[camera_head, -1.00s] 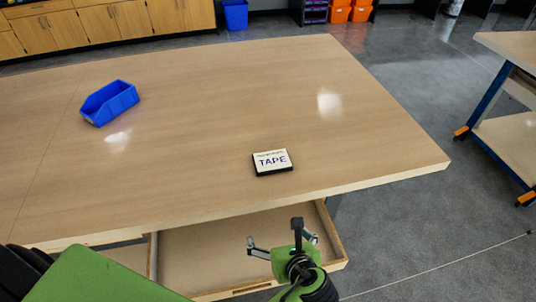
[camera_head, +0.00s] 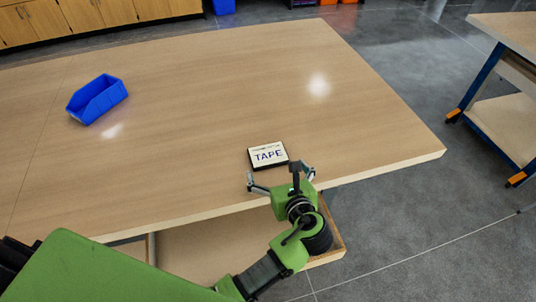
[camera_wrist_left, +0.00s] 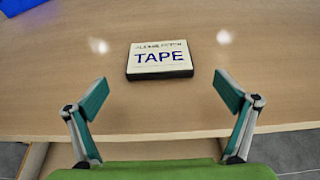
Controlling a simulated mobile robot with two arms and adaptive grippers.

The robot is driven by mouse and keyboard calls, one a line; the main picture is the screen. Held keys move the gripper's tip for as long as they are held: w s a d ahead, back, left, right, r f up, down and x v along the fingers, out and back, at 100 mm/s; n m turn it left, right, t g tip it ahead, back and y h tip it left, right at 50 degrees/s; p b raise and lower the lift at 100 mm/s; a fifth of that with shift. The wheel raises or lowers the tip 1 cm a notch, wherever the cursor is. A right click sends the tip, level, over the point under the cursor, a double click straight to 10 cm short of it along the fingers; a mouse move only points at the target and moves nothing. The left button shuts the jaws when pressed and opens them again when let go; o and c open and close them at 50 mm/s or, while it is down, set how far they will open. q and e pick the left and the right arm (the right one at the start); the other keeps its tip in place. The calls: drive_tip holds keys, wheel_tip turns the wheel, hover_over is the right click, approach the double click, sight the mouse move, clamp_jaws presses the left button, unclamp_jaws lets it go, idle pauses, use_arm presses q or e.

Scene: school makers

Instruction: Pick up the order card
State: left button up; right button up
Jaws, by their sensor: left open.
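The order card (camera_head: 268,155) is a small dark-edged block with a pale face reading "TAPE". It lies flat on the wooden table near its front edge, and also shows in the left wrist view (camera_wrist_left: 160,59). My left gripper (camera_head: 281,180) is at the table's front edge, just short of the card. In the left wrist view its two fingers (camera_wrist_left: 157,95) are spread wide and empty, with the card ahead between their lines and apart from them. My right gripper is not in view.
The wooden table (camera_head: 200,110) is mostly clear. A blue bin (camera_head: 97,99) stands at its left. An open drawer (camera_head: 195,255) juts out below the front edge, under my left arm. Another table (camera_head: 512,40) stands at the right, across the grey floor.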

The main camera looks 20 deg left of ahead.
sight(271, 162)
use_arm(q)
drive_tip(key=p+x, duration=0.1)
drive_tip(key=x, duration=0.3)
drive_tip(key=shift+w+a+f, duration=0.1)
drive_tip(key=shift+a+f, duration=0.1)
drive_tip(key=c, duration=1.2)
drive_tip(key=shift+r, duration=0.2)
